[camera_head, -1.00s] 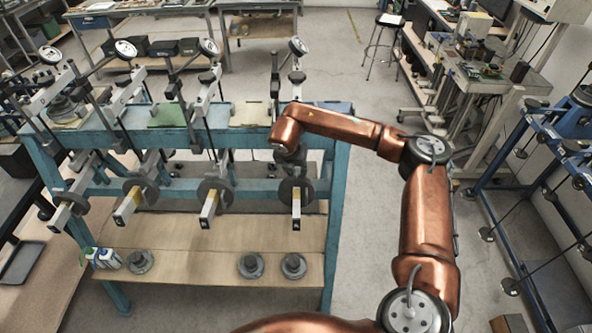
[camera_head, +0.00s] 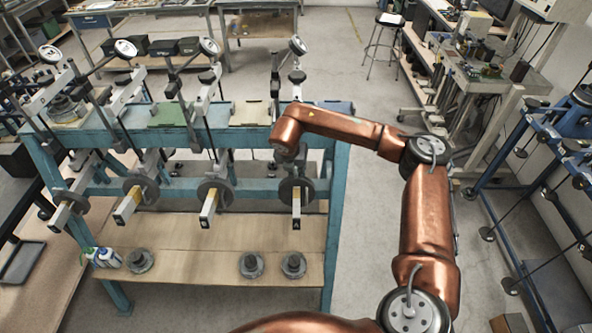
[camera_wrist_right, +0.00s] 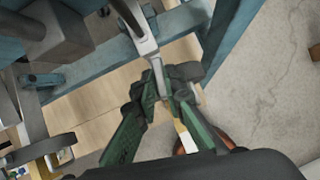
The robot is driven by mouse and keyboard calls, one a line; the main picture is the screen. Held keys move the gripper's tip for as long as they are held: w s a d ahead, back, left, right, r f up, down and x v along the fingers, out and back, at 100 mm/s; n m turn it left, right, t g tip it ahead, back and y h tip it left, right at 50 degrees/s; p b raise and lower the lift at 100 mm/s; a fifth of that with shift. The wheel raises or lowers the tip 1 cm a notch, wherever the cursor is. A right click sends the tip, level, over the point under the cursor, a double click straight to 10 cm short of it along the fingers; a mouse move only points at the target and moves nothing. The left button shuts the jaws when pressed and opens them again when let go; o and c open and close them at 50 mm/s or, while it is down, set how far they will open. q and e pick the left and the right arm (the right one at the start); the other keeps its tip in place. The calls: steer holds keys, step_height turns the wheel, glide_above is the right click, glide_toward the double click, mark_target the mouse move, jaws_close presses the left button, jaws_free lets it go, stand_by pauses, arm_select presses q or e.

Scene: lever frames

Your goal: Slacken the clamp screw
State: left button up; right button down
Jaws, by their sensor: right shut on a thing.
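My right gripper (camera_wrist_right: 166,92) shows in the right wrist view with green fingers and dark tips. The tips are closed together over a grey metal lever (camera_wrist_right: 139,20) that runs down between them. What they grip is mostly hidden by the tips; from its place on the lever I take it for the clamp screw. In the head view the copper wrist hangs above the right-hand lever (camera_head: 296,212), marked A, with its round dark weight (camera_head: 296,187). The gripper's tips are not clear there. My left gripper is not in view.
The blue-green frame (camera_head: 335,230) carries several similar levers with round weights. Loose weights (camera_head: 250,265) and bottles (camera_head: 103,257) stand on its lower wooden shelf (camera_head: 190,255). A blue rack (camera_head: 490,200) stands at the right.

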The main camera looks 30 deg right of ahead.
steer(key=shift+d+f+n+t+y+b, duration=0.2)
steer(key=shift+n+t+y+b, duration=0.15)
steer(key=shift+n+b, duration=0.35)
steer(key=shift+r+n+y, duration=0.1)
steer(key=shift+n+y, duration=0.15)
steer(key=shift+n, duration=0.15)
steer(key=shift+a+r, duration=0.1)
steer(key=c, duration=2)
jaws_free()
steer(key=v, duration=1.2)
steer(key=shift+s, duration=0.15)
